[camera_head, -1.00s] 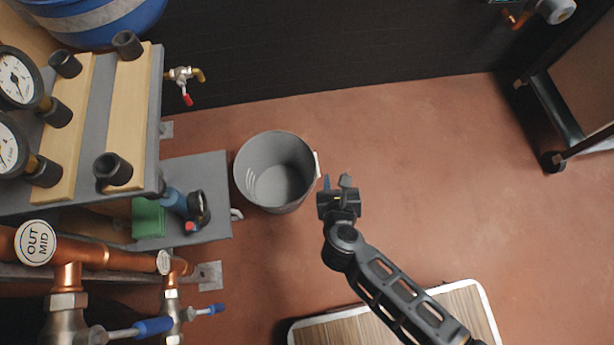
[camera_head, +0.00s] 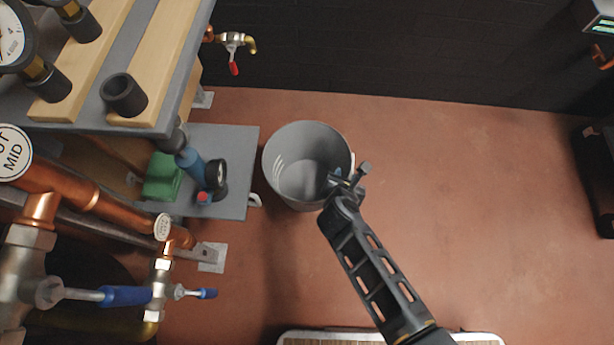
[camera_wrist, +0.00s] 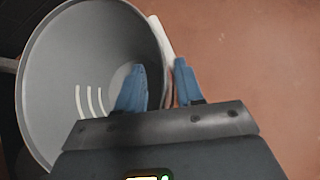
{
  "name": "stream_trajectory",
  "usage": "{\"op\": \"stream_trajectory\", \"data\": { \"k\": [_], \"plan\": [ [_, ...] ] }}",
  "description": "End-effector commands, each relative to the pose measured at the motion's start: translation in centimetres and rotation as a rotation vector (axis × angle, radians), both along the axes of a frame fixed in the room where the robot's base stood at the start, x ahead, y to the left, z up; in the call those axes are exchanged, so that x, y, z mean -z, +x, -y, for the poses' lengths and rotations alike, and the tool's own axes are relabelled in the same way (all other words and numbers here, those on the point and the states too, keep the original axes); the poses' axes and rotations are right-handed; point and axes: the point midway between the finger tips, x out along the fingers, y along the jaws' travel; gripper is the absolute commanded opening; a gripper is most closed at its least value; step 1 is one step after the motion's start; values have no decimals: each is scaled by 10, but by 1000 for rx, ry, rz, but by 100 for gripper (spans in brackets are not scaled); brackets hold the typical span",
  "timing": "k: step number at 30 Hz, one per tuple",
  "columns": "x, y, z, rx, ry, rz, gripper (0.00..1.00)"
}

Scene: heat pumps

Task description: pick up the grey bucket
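The grey bucket (camera_head: 300,160) stands upright and open on the reddish floor, with curved marks on its inner wall. A whitish handle piece shows at its right rim. My gripper (camera_head: 347,178) is at the bucket's right rim in the head view. In the wrist view the bucket (camera_wrist: 62,75) fills the left side. There my gripper (camera_wrist: 160,80) has its two blue fingers apart, one over the inside of the bucket and one outside, with the rim and the whitish handle (camera_wrist: 160,40) between them. I cannot tell whether the fingers touch the rim.
A grey shelf (camera_head: 228,140) with a green block (camera_head: 162,178) and a blue tool (camera_head: 190,160) is left of the bucket. Copper pipes (camera_head: 90,200) and valves stand at the left. A dark wall is behind.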

Motion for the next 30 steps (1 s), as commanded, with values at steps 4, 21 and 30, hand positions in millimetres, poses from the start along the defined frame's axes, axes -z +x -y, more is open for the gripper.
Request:
{"op": "stream_trajectory", "data": {
  "k": [4,21,30],
  "plan": [
    [4,5,0,-1,1,0,37],
    [3,4,1,-1,0,1,0],
    [3,4,1,-1,-1,0,0]
  ]
}}
